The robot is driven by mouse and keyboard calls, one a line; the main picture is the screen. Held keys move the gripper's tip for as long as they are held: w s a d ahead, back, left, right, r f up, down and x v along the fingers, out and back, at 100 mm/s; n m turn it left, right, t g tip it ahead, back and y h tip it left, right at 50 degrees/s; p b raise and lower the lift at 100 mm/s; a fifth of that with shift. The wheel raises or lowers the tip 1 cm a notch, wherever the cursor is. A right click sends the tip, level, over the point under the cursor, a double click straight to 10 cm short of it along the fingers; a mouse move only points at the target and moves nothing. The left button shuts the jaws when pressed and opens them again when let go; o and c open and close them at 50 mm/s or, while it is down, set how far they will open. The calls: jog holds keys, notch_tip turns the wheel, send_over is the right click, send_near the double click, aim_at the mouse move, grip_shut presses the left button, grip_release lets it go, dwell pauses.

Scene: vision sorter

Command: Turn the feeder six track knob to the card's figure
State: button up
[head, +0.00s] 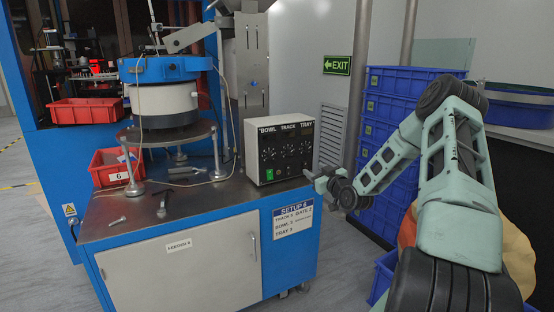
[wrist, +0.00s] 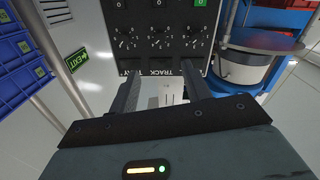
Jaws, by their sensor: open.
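The black control box (head: 278,150) stands on the steel bench top, with knobs under the labels BOWL, TRACK and TRAY. The track knob (head: 288,151) is the middle one; it also shows in the wrist view (wrist: 160,42), where the box is upside down. Its exact pointer setting is too small to read. The setup card (head: 293,217) on the bench front reads SETUP 6 and has a TRACK line, whose figure I cannot read surely. My gripper (head: 318,180) is open and empty, right of the box. In the wrist view its fingers (wrist: 161,82) are apart, short of the knobs.
The feeder bowl (head: 163,92) stands on a round plate left of the box. A red bin (head: 113,168) marked 6 and loose tools (head: 162,206) lie on the bench. Blue crates (head: 385,150) are stacked behind my arm at right. Bare floor shows in front of the bench.

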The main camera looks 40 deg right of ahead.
aim_at(290, 153)
jog(key=x, duration=1.7)
jog(key=shift+w, duration=0.15)
jog(key=c, duration=1)
